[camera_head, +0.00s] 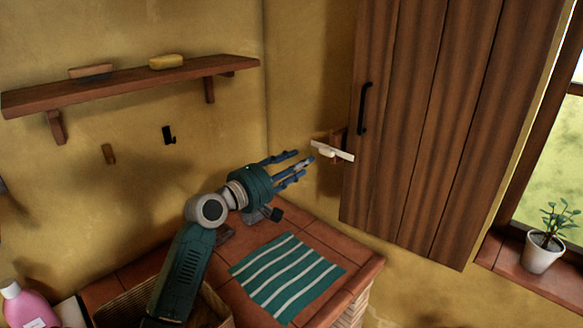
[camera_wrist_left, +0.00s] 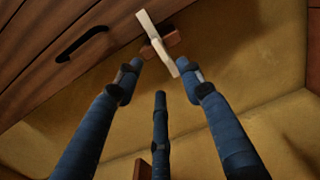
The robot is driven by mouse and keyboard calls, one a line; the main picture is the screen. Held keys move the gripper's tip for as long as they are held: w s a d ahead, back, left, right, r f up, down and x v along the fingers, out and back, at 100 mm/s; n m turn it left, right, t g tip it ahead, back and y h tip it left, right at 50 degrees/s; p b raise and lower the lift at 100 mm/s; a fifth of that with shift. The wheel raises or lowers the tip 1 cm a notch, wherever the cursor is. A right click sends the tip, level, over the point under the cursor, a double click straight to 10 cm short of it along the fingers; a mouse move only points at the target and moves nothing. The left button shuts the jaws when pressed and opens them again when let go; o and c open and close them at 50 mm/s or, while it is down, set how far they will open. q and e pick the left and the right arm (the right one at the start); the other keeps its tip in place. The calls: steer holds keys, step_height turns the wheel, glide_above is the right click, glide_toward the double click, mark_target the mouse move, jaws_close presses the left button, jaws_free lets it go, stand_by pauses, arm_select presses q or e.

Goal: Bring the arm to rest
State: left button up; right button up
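My left gripper (camera_head: 303,163) reaches over the counter toward the wooden door at the right. Its three blue fingers are spread apart, with nothing between them, as the left wrist view (camera_wrist_left: 162,78) also shows. Just beyond the fingertips is a white bar (camera_head: 332,151) on a small wooden block, beside the door's left edge. In the left wrist view the white bar (camera_wrist_left: 156,42) passes close to the right fingertip; I cannot tell whether they touch. My right gripper is not in view.
The plank door (camera_head: 420,120) has a black handle (camera_head: 363,108). A striped green cloth (camera_head: 288,278) lies on the tiled counter (camera_head: 340,240), below the gripper. A wall shelf (camera_head: 130,82) and hooks are at the left. A pink bottle (camera_head: 28,305) and a potted plant (camera_head: 543,252) stand at either side.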

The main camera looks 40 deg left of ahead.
arm_select(q)
steer(key=shift+s+a, duration=0.1)
steer(key=shift+s, duration=1)
